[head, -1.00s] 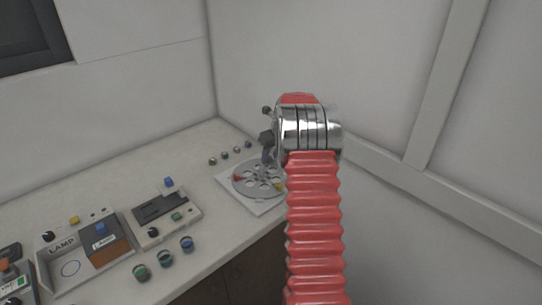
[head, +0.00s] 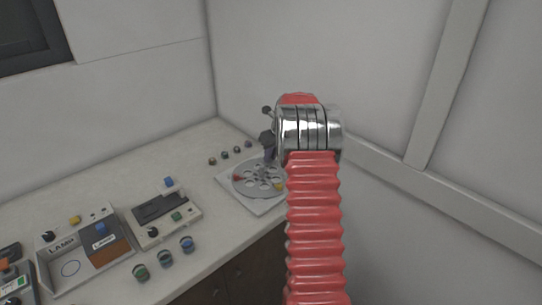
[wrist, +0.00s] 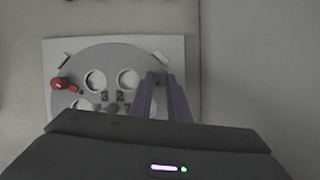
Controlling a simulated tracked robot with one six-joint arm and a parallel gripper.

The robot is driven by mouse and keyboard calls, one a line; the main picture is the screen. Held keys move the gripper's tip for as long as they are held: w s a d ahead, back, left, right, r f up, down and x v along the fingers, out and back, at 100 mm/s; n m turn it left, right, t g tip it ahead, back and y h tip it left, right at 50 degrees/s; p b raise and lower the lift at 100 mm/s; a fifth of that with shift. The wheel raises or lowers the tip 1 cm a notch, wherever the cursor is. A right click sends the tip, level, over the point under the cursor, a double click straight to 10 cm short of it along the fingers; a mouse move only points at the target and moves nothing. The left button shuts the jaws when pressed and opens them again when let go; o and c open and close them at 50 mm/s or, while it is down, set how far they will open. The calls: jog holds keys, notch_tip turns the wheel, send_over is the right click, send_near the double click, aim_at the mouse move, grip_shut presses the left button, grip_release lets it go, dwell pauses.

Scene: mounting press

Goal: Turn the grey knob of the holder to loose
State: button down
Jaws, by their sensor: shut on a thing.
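The holder is a round grey disc (head: 243,186) with several holes, set on a white square plate (head: 268,208) on the worktop. The wrist view shows the disc (wrist: 107,62) with numbers near its middle. A red knob (wrist: 62,84) sits at its left edge; it also shows in the head view (head: 238,178). My gripper (wrist: 160,80) points down at the disc's right edge and is shut on the grey knob, which the fingers mostly hide. In the head view my gripper (head: 267,158) is partly behind my arm. The knob's setting cannot be read.
Several small knobs (head: 225,155) stand behind the holder. A beige device (head: 163,214), a lamp box (head: 85,252) and several dark pots (head: 165,259) are to the left. The wall is close behind and right of the holder.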

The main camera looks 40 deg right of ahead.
jog(key=shift+d+n+y, duration=0.1)
jog(key=shift+n+y, duration=0.5)
jog(key=shift+n, duration=0.9)
jog(key=c, duration=1.7)
grip_release()
jog(key=shift+o, duration=0.2)
jog(key=shift+r, duration=0.15)
jog(key=v, duration=1.3)
jog(key=shift+s+r, duration=0.15)
jog(key=shift+r, duration=0.05)
